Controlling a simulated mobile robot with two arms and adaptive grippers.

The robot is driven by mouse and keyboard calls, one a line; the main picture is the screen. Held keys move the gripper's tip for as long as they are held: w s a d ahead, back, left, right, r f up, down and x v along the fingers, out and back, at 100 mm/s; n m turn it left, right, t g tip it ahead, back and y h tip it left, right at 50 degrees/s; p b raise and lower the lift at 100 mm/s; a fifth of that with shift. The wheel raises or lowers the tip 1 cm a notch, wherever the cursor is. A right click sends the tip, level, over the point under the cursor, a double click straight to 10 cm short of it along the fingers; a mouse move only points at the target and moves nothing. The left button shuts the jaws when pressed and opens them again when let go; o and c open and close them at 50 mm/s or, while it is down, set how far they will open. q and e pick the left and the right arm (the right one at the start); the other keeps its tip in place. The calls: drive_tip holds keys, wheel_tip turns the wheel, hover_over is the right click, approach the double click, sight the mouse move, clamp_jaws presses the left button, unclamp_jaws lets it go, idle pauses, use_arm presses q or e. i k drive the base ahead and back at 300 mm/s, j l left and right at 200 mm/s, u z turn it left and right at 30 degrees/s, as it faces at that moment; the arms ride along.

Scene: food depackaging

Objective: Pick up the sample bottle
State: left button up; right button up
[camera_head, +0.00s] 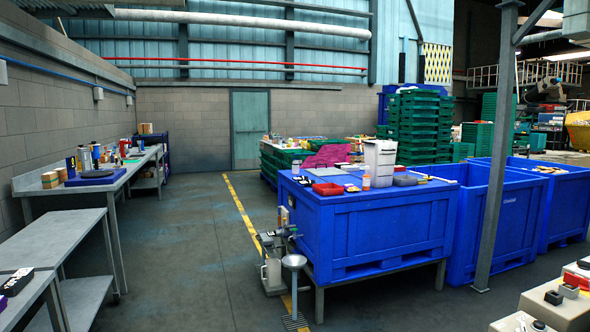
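Two small bottle-like containers stand on the blue lidded crate in the middle. One small pale bottle (366,182) with an orange-red part stands near the front edge, just left of a white box. Another small bottle (296,168) stands near the crate's back left corner. Both are small in the picture, and I cannot tell which is the sample bottle. Several bottles and canisters (86,157) also stand on the far left bench. Neither of my grippers is in view.
The blue crate (385,235) also bears a red tray (328,189) and a white box (380,158). Open blue bins (515,225) and a grey post (494,170) stand to its right. Metal benches (60,240) line the left wall. The floor (185,255) between is clear.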

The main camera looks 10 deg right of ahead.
sight(295, 163)
drive_tip(key=i+u, duration=0.1)
drive_tip(key=i, duration=4.75)
drive_tip(key=i+j+z, duration=0.15)
drive_tip(key=i, duration=0.65)
